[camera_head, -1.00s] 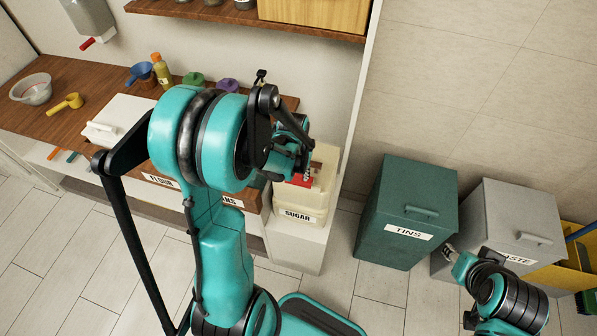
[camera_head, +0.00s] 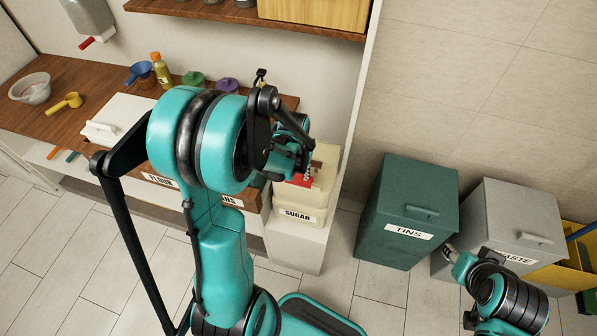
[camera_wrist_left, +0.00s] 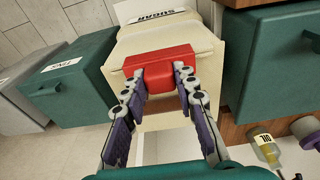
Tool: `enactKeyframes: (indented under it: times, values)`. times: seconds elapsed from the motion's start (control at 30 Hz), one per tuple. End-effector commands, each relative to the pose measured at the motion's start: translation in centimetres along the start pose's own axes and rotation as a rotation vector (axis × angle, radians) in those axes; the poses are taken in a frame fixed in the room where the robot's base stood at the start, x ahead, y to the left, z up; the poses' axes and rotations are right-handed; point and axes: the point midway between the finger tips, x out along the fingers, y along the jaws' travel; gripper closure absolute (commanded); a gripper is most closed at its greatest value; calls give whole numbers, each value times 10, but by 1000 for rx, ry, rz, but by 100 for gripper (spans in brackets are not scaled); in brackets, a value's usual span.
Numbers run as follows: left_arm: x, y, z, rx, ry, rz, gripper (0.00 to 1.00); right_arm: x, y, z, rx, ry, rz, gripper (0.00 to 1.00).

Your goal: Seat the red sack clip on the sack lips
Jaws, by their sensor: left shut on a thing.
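The red sack clip (camera_wrist_left: 157,62) is between the fingertips of my left gripper (camera_wrist_left: 165,80) in the left wrist view. The gripper is shut on it. The clip lies across the upper edge of the cream sugar sack (camera_wrist_left: 165,38); I cannot tell whether it grips the lips fully. In the head view, the clip (camera_head: 300,180) shows as a small red patch at the sack's top, partly behind my left gripper (camera_head: 300,168). The sack (camera_head: 303,205) stands upright with its SUGAR label facing out. My right gripper (camera_head: 452,253) is far right, near the bins; its fingers are too small to read.
A green TINS bin (camera_head: 408,210) and a grey WASTE bin (camera_head: 505,225) stand to the right. A wooden counter (camera_head: 50,125) holds a bowl (camera_head: 30,89), scoops and an oil bottle (camera_head: 161,70). A shelf (camera_head: 245,20) hangs above. Open floor lies in front.

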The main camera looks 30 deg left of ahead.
Motion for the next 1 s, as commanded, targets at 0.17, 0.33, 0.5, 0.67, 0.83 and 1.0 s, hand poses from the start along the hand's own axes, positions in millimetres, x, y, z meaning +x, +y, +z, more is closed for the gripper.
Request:
enactKeyframes:
  times: [0.17,0.33,0.5,0.67,0.83,1.0]
  values:
    - [0,0,0,0,0,0,100,0,0,0,0,0,0,60]
    - [0,0,0,0,0,0,100,0,0,0,0,0,0,60]
    - [0,0,0,0,0,0,100,0,0,0,0,0,0,60]
    - [3,0,0,0,0,0,100,3,0,2,0,0,0,60]
    - [9,0,1,0,0,0,100,7,0,5,0,0,0,60]
    - [14,0,2,0,0,0,100,11,0,8,0,0,0,60]
